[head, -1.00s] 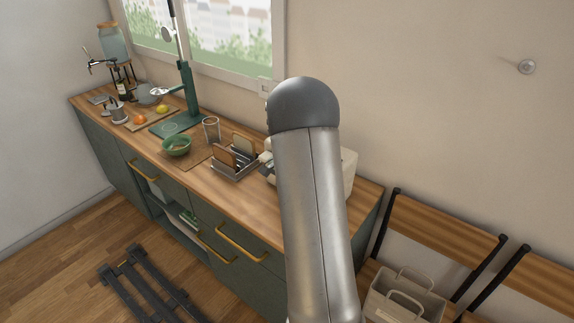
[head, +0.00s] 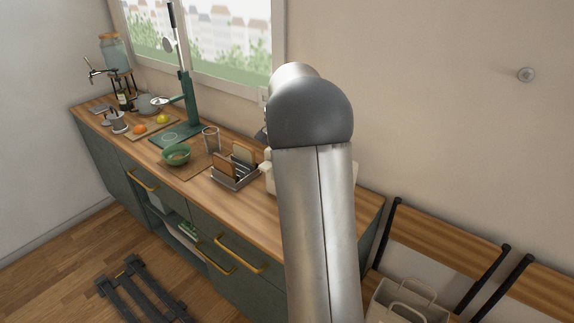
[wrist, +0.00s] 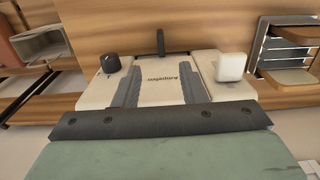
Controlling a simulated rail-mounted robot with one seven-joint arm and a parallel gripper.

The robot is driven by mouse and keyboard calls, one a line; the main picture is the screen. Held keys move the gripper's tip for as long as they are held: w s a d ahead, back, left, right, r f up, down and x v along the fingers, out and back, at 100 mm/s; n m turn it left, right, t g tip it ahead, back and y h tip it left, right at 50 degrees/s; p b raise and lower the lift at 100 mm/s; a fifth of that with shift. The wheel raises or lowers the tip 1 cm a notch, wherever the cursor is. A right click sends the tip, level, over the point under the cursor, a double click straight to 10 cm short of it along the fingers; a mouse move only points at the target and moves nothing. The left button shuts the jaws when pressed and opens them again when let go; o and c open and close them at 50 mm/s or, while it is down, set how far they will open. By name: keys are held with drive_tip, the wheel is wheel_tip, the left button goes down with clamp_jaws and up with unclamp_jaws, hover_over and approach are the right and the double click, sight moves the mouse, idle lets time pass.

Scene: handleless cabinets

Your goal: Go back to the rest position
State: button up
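In the wrist view my gripper (wrist: 161,78) shows as two dark grey fingers set wide apart, with nothing seen between them but the appliance behind. That cream appliance (wrist: 158,91) has a black knob on its left, a dark lever in the middle and a white block on its right. I cannot tell whether the fingers touch it. In the head view my arm stands upright in front of the counter and hides my gripper and most of the appliance.
The wooden counter (head: 228,206) holds a rack with brown slices (head: 235,172), a glass (head: 211,139), a green bowl (head: 176,154) and a green stand (head: 186,100). Chairs (head: 445,240) and a bag (head: 408,305) stand at right. A dark frame (head: 140,290) lies on the floor.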

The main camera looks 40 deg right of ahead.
drive_tip(key=s+a+r+n, duration=0.1)
drive_tip(key=s+a+n, duration=0.35)
drive_tip(key=a, duration=0.35)
drive_tip(key=s+a+r+n, duration=0.1)
drive_tip(key=s+a+n, duration=0.3)
drive_tip(key=a, duration=0.5)
drive_tip(key=s+a+f+n, duration=0.2)
drive_tip(key=s+a+n, duration=0.1)
drive_tip(key=s, duration=0.5)
drive_tip(key=s+a+f+n, duration=0.2)
drive_tip(key=s+a, duration=0.4)
drive_tip(key=s, duration=0.3)
drive_tip(key=shift+s+a+f+n, duration=0.2)
drive_tip(key=shift+a+n, duration=0.1)
drive_tip(key=shift+n, duration=0.45)
